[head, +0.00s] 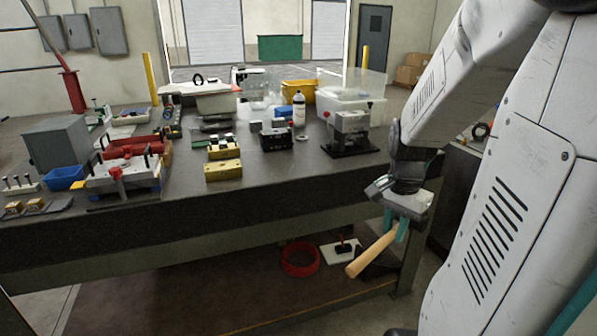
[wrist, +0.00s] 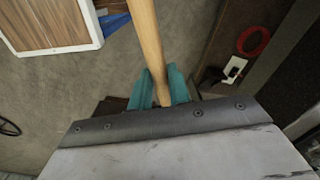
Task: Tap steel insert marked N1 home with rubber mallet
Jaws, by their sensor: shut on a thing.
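My gripper (head: 396,228) hangs at the front right edge of the bench, pointing down, with its teal fingers shut on a wooden handle (head: 368,256). The handle slants down and left, its rounded end free in the air. In the wrist view, the handle (wrist: 147,40) runs up out of the frame from between the fingers (wrist: 162,88). It looks like the mallet's handle, but I cannot make out a mallet head. Several metal blocks stand on the bench, including a steel block on a black base (head: 350,130). No N1 mark is readable, so I cannot tell which piece is the insert.
The bench (head: 280,190) has a clear front strip. On it are brass blocks (head: 223,170), a black block (head: 275,138), a bottle (head: 299,108), a plate with a red knob (head: 125,183) and a grey box (head: 57,143). A red ring (head: 300,259) lies below.

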